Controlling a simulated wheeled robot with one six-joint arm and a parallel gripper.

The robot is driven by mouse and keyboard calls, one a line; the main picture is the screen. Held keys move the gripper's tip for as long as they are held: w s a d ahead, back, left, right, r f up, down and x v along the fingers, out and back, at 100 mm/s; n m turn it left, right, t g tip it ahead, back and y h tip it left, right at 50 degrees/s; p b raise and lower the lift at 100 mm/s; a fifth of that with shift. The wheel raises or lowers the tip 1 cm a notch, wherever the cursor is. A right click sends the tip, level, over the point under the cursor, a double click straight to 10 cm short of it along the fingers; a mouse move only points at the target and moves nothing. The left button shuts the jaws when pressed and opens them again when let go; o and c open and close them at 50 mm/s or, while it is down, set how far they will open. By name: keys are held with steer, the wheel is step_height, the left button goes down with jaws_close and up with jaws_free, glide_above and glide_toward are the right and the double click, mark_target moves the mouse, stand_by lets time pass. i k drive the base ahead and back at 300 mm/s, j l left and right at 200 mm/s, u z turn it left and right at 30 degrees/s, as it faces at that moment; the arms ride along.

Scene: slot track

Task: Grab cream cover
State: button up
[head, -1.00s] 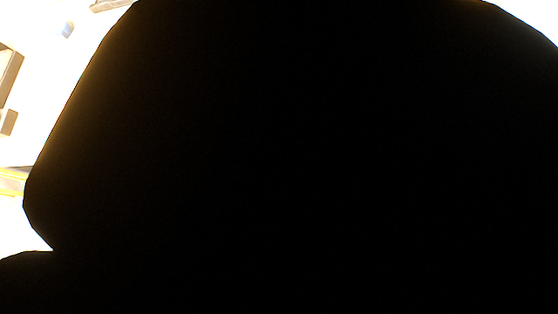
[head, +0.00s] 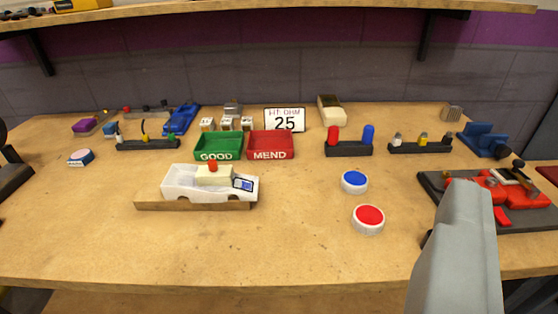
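My gripper (head: 463,205) shows as a pale grey upright shape at the lower right, well in front of and apart from the cream cover. Its fingers cannot be made out separately, and I see nothing held.
A green GOOD tray (head: 218,156) and red MEND tray (head: 271,155) sit mid-bench. Blue (head: 354,181) and red (head: 369,217) buttons stand right of centre. A rack (head: 348,149) with red and blue pegs stands before the cover. A shelf (head: 250,13) overhangs the back. The front left is clear.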

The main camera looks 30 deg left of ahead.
mark_target(212, 173)
steer(key=u, duration=1.1)
